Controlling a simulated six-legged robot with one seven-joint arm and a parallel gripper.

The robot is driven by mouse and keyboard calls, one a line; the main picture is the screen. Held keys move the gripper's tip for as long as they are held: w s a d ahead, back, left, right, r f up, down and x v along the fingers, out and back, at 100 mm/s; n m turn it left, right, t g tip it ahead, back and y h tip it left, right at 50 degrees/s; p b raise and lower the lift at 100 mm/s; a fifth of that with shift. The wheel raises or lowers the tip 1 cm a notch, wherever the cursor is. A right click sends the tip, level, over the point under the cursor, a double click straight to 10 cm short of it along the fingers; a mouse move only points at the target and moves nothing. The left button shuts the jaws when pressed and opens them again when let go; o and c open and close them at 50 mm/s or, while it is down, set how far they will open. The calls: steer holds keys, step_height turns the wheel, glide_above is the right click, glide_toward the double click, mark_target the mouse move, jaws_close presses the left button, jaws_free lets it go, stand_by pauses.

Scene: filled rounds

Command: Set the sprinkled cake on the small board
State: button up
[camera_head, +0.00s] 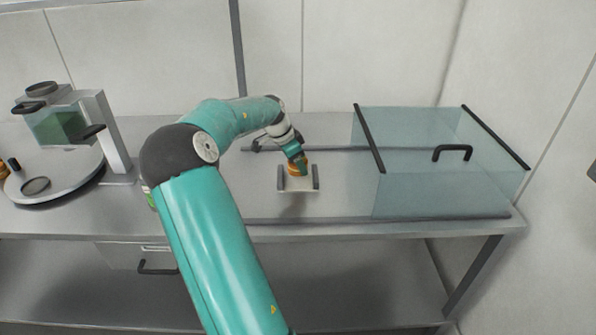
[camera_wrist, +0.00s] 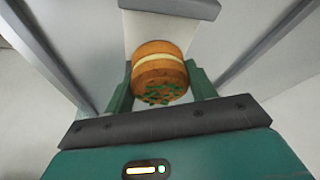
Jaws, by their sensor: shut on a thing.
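The sprinkled cake (camera_wrist: 158,68) is a small round sponge with a pale filling band and green sprinkles. In the wrist view it sits between the two fingers of my gripper (camera_wrist: 160,88), which is shut on it. In the head view my gripper (camera_head: 299,163) points down and the cake's orange side (camera_head: 293,171) shows at the far part of the small board (camera_head: 298,186). The board is pale with a dark grip at each side. I cannot tell whether the cake touches the board or hangs just above it.
A clear case (camera_head: 440,185) with dark bars and a handle stands on the counter to the right. A blender-like machine (camera_head: 65,125) and a round white tray (camera_head: 60,190) are at the left.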

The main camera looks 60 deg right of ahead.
mark_target(298, 171)
steer(key=shift+w+d+f, duration=0.1)
steer(key=shift+d+f, duration=0.1)
steer(key=shift+f, duration=0.75)
steer(key=shift+d+f, duration=0.15)
steer(key=shift+f, duration=0.8)
steer(key=shift+f, duration=0.2)
steer(key=o, duration=0.7)
steer(key=shift+r, duration=0.1)
